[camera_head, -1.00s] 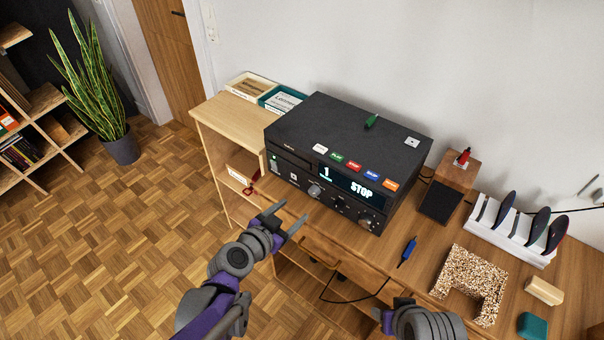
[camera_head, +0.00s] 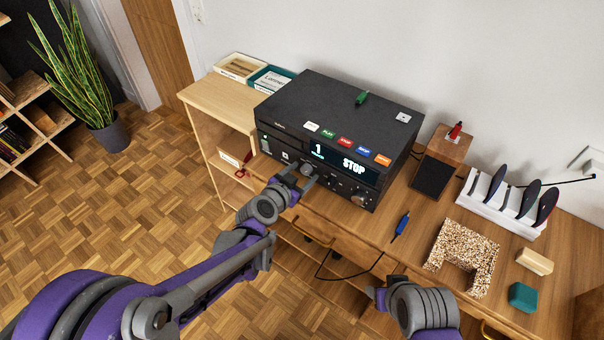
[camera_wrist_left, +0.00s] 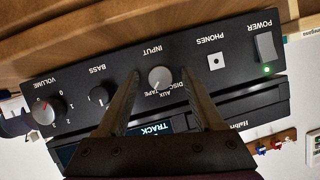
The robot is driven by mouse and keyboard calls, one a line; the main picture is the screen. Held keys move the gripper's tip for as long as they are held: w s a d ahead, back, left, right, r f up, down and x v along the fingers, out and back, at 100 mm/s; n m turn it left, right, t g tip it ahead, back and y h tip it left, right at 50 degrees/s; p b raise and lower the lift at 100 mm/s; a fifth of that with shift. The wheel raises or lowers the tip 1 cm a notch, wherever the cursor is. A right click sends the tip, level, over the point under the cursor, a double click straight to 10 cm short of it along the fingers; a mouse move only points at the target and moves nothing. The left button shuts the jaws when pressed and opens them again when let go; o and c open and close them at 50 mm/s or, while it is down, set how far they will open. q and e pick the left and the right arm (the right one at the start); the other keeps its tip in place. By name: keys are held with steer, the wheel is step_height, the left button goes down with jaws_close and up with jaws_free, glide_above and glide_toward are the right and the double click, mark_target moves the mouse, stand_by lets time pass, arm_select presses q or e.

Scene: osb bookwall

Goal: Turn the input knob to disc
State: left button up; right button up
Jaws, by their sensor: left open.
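The black disc player (camera_head: 335,125) stands on the wooden desk, its display reading "1" and "STOP". Its grey input knob (camera_wrist_left: 160,78) shows upside down in the left wrist view, with the labels DISC, AUX and TAPE beside it. My left gripper (camera_wrist_left: 160,72) is open, one finger on each side of the knob in that view; I cannot tell whether they touch it. In the head view my left gripper (camera_head: 304,178) is at the player's front panel. My right gripper (camera_head: 380,295) is at the bottom, its fingers mostly hidden.
A blue pen (camera_head: 402,226), speckled block (camera_head: 462,255) and white rack (camera_head: 505,215) are on the desk.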

arm_select(q)
jaws_close()
stand_by(0.5)
steer(key=shift+a+n+g+h, duration=0.2)
steer(key=shift+n+g+h, duration=0.35)
steer(key=shift+n, duration=0.55)
steer(key=n+g+h, duration=0.1)
steer(key=n+h, duration=0.1)
steer(key=n, duration=0.1)
steer(key=shift+w, duration=0.15)
steer(key=n+g+h+b, duration=0.1)
steer(key=n+h+b, duration=0.1)
steer(key=n, duration=0.1)
steer(key=shift+w+a+f, duration=0.1)
steer(key=shift+a, duration=0.05)
steer(key=n+h+b, duration=0.2)
steer(key=n, duration=0.2)
steer(key=shift+h+b, duration=0.25)
steer(key=shift+b, duration=0.1)
